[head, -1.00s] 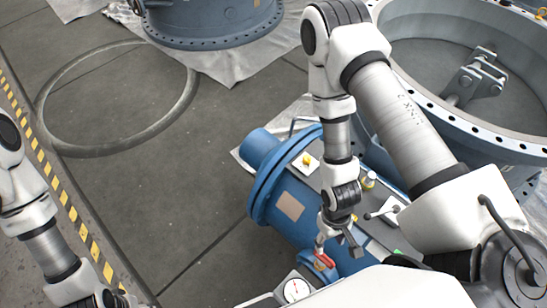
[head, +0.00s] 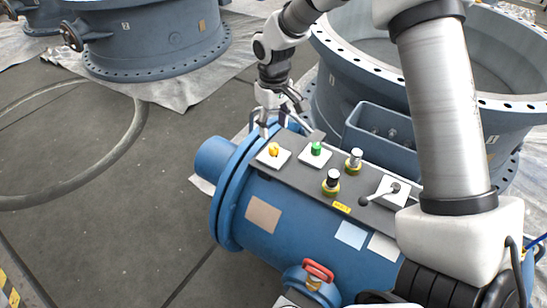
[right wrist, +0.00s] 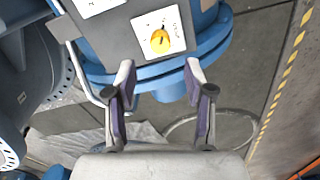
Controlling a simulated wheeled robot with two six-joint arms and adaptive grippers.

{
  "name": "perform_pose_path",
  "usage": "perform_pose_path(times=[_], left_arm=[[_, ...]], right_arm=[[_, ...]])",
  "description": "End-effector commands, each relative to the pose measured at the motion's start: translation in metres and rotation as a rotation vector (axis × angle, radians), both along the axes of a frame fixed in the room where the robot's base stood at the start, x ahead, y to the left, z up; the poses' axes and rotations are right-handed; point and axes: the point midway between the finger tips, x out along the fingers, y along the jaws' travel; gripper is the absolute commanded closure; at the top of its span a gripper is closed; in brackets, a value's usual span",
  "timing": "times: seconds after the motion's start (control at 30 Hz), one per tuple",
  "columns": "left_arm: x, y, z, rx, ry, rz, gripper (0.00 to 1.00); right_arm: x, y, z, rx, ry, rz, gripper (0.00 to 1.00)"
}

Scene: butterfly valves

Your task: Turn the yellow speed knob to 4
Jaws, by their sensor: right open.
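The yellow speed knob (head: 273,149) sits on a small white dial plate (head: 280,162) at the left end of the dark panel on the blue cylinder. In the right wrist view the knob (right wrist: 160,40) lies beyond the fingertips, roughly centred between them; the scale marks are too small to read. My right gripper (head: 291,130) is open and empty, with its fingers close above and behind the knob, apart from it as far as I can tell. In the right wrist view the open fingers (right wrist: 160,76) have nothing between them. My left gripper is out of view.
A red-handled valve (head: 318,271) sits below. Large flanged valve bodies (head: 155,40) stand behind.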

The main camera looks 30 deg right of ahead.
Motion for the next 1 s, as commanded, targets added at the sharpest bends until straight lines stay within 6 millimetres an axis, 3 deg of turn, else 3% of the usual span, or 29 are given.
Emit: perform_pose_path(times=[0.33, 0.67, 0.8, 0.83, 1.0], left_arm=[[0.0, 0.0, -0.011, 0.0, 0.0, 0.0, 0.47], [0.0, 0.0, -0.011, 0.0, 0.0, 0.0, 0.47], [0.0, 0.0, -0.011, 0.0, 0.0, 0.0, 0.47], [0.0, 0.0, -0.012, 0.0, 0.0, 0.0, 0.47], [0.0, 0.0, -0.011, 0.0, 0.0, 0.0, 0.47]], right_arm=[[-0.002, 0.001, -0.063, 0.001, 0.005, 0.0, 0.47], [-0.001, 0.001, -0.072, 0.001, 0.004, 0.0, 0.47], [-0.001, 0.001, -0.071, 0.001, 0.004, 0.0, 0.93], [-0.001, 0.001, -0.071, 0.001, 0.004, 0.0, 1.0], [-0.002, 0.001, -0.071, 0.001, 0.004, 0.0, 1.0]])
